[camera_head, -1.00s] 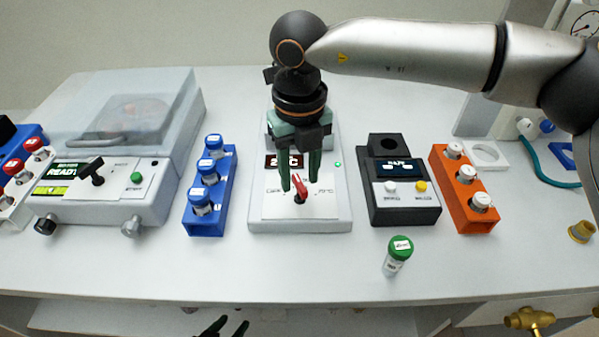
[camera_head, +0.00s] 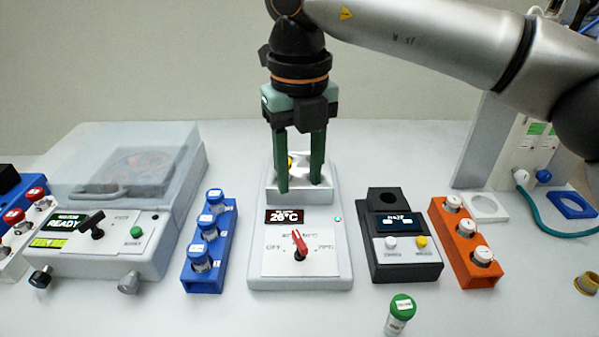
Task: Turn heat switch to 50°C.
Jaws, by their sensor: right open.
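The heat switch is a red pointer knob (camera_head: 300,245) on the white front panel of a heater block (camera_head: 344,262). The pointer points up and slightly left, between OFF at the left and 70°C at the right. A label above the pointer is partly hidden by it, and I cannot read it surely. The dark display (camera_head: 285,216) reads about 26°C, and a green light is lit beside it. My right gripper (camera_head: 300,188) is open and empty, fingers down, above the rear of the heater and apart from the switch. My left gripper is not in view.
A blue rack (camera_head: 223,252) of capped vials stands left of the heater. A black device (camera_head: 405,268) and an orange rack (camera_head: 455,243) stand right. A green-capped vial (camera_head: 400,314) stands at the front. A lidded machine (camera_head: 150,240) is at the left.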

